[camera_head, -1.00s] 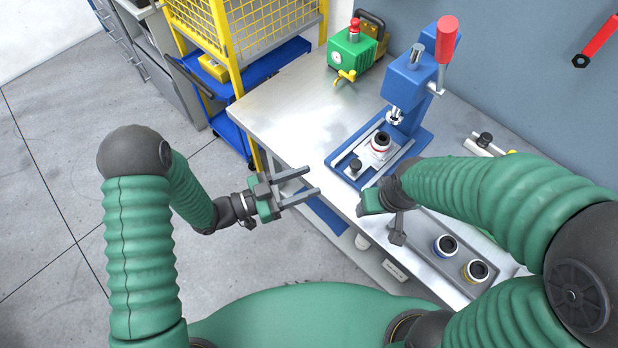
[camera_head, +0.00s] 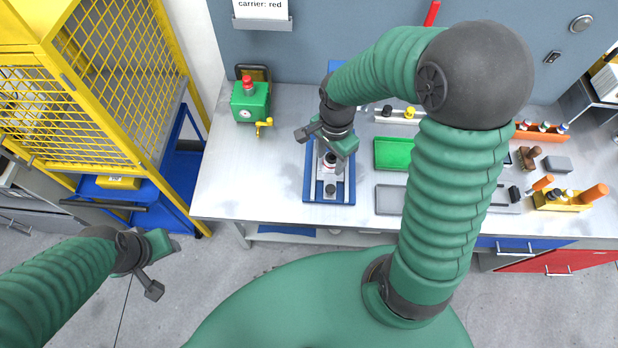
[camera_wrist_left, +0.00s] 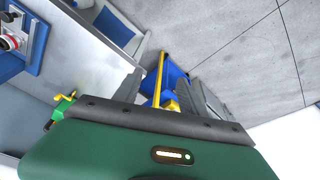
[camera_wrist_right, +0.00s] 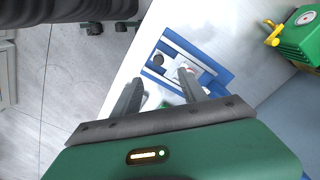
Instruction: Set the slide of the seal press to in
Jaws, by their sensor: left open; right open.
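The seal press has a blue base (camera_head: 308,188) on the bench. Its upper part is mostly hidden behind my right arm. On the base lies the slide, with a dark-topped part with a red ring (camera_head: 331,160) on it and a black knob (camera_head: 330,189) at the front end. The slide and knob (camera_wrist_right: 158,60) also show in the right wrist view. My right gripper (camera_head: 322,150) is open above the press base, near the ringed part; contact cannot be told. My left gripper (camera_head: 165,268) is open and empty, off the bench at the lower left.
A green pump-like device (camera_head: 251,103) stands left of the press. A green tray (camera_head: 392,154) and a grey tray (camera_head: 388,200) lie to its right. A yellow cage (camera_head: 100,80) stands at the left. The bench between device and press is clear.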

